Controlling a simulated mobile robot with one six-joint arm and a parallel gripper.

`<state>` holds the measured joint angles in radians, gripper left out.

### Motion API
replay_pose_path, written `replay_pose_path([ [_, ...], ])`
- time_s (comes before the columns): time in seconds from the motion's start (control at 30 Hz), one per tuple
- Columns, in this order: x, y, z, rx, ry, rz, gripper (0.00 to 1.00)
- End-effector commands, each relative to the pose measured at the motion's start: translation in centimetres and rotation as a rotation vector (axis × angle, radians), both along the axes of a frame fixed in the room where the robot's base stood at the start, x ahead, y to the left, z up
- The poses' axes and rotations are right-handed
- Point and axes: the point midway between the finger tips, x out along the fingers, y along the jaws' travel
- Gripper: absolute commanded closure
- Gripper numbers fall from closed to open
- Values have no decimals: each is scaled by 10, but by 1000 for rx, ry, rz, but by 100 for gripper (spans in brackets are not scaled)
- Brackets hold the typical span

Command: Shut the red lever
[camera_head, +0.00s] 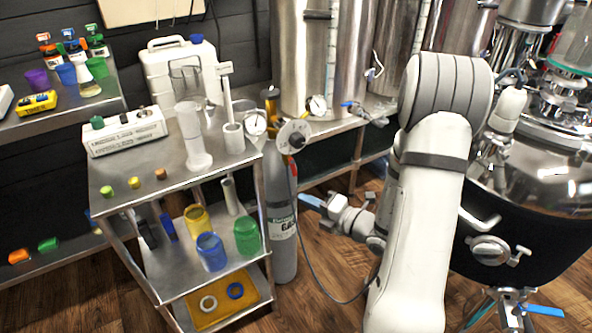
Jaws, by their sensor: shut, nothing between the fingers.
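A thin red strip (293,166), perhaps the red lever, shows beside the grey gas cylinder (283,240), just below the round gauge (294,136). It is too small for me to tell its position or whether it is open or shut. My gripper (311,202) is at the end of the white arm, right of the cylinder and a little below the red strip. It is shut and empty, and appears apart from the strip. My arm hides part of the shelf and tanks behind it.
A steel cart (130,204) with glassware, cups and small caps stands left of the cylinder. A dark hose (335,299) curves below my gripper. Steel tanks (305,60) stand behind, and a large kettle (535,190) stands right. Wooden floor shows between cart and arm.

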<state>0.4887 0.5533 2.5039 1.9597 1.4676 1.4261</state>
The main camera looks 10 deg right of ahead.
Motion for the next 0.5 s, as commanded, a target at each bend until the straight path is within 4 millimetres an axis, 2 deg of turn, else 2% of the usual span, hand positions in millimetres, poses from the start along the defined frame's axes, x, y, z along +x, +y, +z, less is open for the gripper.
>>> replay_pose_path([
  [0.07, 4, -6, -2, 28, 16, -34, 100],
  [0.17, 11, -3, -4, 35, 19, -42, 100],
  [0.5, 59, 35, -9, 30, 14, -38, 100],
])
